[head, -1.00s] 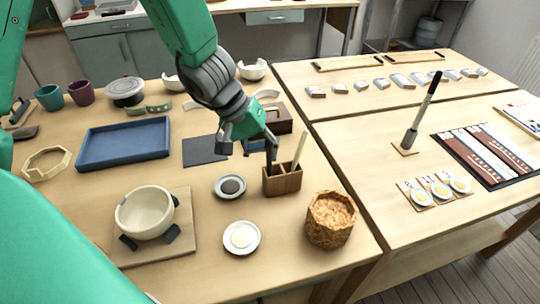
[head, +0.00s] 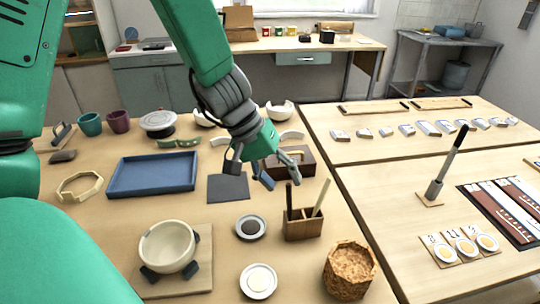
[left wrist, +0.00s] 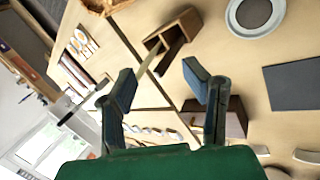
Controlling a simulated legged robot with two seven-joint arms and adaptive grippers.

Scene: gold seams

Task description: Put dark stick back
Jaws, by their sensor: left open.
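The dark stick (head: 289,198) stands upright in the left compartment of the small wooden holder (head: 303,229). A pale stick (head: 320,199) leans out of the right compartment. My left gripper (head: 282,172) is open and empty, just above and behind the holder, apart from the dark stick. In the left wrist view the open fingers (left wrist: 158,75) frame the space before the holder (left wrist: 183,25), where the pale stick (left wrist: 150,61) and the dark stick (left wrist: 170,52) show. My right gripper is not in view.
A cork-like pot (head: 349,271) stands right of the holder. Two small dishes, one with dark content (head: 250,228) and one pale (head: 258,281), lie to its left. A wooden box (head: 290,163) is behind the gripper. A cream bowl (head: 167,247) sits on a board.

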